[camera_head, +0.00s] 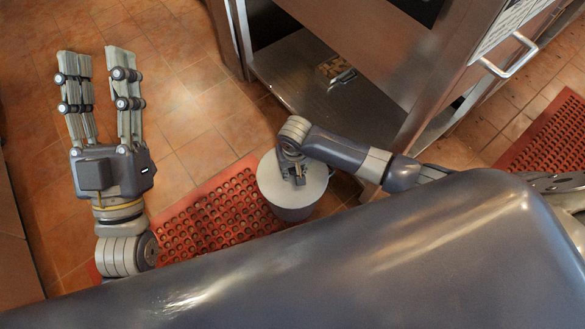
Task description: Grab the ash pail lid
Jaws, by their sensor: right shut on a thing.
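The ash pail (293,213) is a grey round bucket standing on the floor at the edge of the red mat, in the middle of the head view. Its lid (268,184) is a pale grey disc lying on top of the pail. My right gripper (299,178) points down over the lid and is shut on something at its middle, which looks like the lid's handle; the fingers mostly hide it. My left gripper (99,54) is open and empty, raised at the left, well apart from the pail.
A red perforated mat (205,219) lies left of the pail, and another (552,132) is at the right. A steel counter with a lower shelf (310,85) stands behind the pail. A bar handle (512,62) juts out at the upper right. Tiled floor (185,110) is clear between.

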